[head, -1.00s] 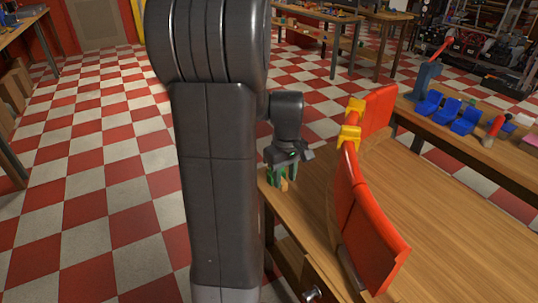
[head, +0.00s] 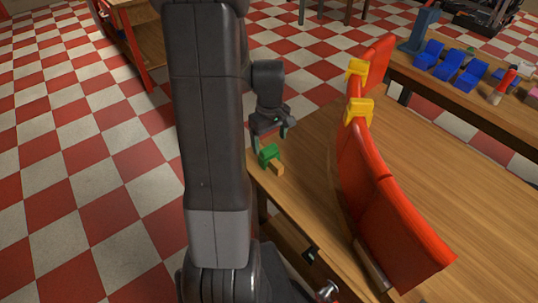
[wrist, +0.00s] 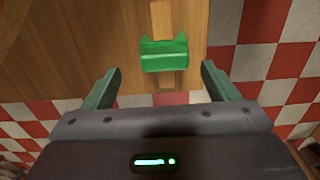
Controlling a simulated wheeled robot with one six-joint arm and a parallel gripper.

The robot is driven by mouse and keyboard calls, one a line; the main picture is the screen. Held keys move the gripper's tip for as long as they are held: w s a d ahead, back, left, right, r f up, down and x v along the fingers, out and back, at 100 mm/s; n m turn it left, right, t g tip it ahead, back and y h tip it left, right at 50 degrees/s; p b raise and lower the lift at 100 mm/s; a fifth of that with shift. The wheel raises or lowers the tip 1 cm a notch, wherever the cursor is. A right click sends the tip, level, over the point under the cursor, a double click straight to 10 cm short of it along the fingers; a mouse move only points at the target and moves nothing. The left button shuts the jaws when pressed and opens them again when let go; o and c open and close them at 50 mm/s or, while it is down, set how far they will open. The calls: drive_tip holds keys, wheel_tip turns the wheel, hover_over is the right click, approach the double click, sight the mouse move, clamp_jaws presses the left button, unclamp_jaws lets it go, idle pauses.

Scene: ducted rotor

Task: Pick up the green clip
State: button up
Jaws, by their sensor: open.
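The green clip (head: 268,154) sits at the left edge of the wooden table, beside or on a small light wooden piece (head: 278,169). In the wrist view the green clip (wrist: 164,55) lies across this wooden strip (wrist: 162,15), just beyond the fingertips and roughly centred between them. My gripper (head: 270,138) is just above the clip at the table edge. In the wrist view my gripper (wrist: 158,82) is open, with its two fingers apart and nothing between them.
A curved red ring section (head: 385,205) stands on the table to the right, with yellow clips (head: 358,110) on it. A back bench holds blue pieces (head: 452,64) and a red-and-white item (head: 503,85). The table middle (head: 470,160) is clear.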

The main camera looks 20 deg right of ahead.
sight(269, 148)
drive_tip(key=f, duration=0.5)
drive_tip(key=shift+s+a+f, duration=0.15)
drive_tip(key=shift+s+a, duration=0.05)
drive_tip(key=shift+s, duration=0.05)
drive_tip(key=c, duration=1.1)
drive_tip(key=shift+o, duration=0.2)
wheel_tip(269, 148, up, 10)
drive_tip(key=shift+r+p, duration=0.1)
drive_tip(key=shift+p, duration=0.35)
wheel_tip(269, 148, up, 5)
drive_tip(key=p, duration=0.4)
